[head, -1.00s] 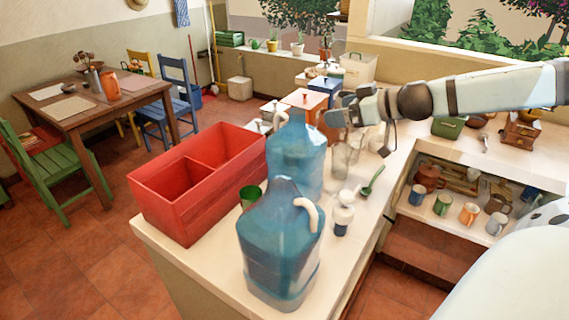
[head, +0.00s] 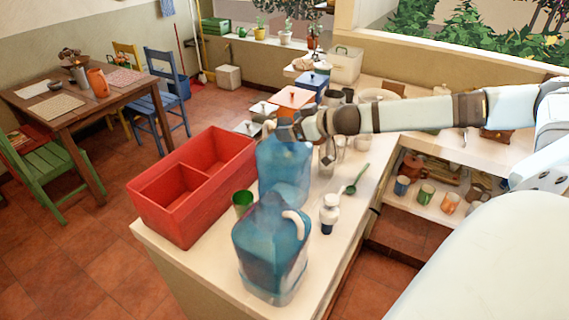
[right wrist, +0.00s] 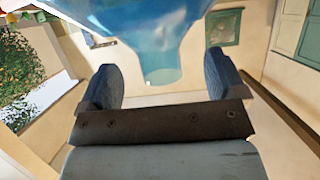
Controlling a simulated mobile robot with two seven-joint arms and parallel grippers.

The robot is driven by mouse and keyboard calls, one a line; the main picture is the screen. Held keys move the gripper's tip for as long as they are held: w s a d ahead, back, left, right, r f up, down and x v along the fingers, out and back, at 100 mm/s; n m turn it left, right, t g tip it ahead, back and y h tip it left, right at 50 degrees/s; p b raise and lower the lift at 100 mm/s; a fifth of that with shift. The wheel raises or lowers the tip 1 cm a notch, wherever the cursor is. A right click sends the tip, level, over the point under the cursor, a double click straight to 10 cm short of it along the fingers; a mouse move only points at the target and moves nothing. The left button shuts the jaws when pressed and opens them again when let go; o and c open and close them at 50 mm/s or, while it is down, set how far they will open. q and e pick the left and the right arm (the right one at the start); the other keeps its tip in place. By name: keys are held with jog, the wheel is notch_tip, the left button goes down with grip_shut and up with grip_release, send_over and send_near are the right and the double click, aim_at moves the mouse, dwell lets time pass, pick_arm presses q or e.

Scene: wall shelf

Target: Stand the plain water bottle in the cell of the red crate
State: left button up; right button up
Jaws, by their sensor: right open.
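Two large blue water bottles stand on the counter. The rear one, the plain water bottle (head: 284,165), shows no handle; the front bottle (head: 270,255) has a white handle. The red crate (head: 195,211) stands left of them, with a divider between two cells that look empty. My right gripper (head: 284,129) is at the top of the rear bottle, which it partly hides. In the right wrist view my fingers (right wrist: 162,84) are apart, with the blue bottle's narrow neck (right wrist: 162,72) between or just beyond them; contact cannot be told. My left gripper is out of view.
A green cup (head: 242,200) stands between crate and bottles. Boxes with coloured lids (head: 293,97) stand behind. The counter's front left edge is close to the crate.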

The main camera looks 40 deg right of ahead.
jog(key=shift+p+x, duration=0.5)
jog(key=shift+x, duration=0.9)
jog(key=shift+r, duration=0.1)
jog(key=c, duration=1.3)
jog(key=shift+c, duration=0.2)
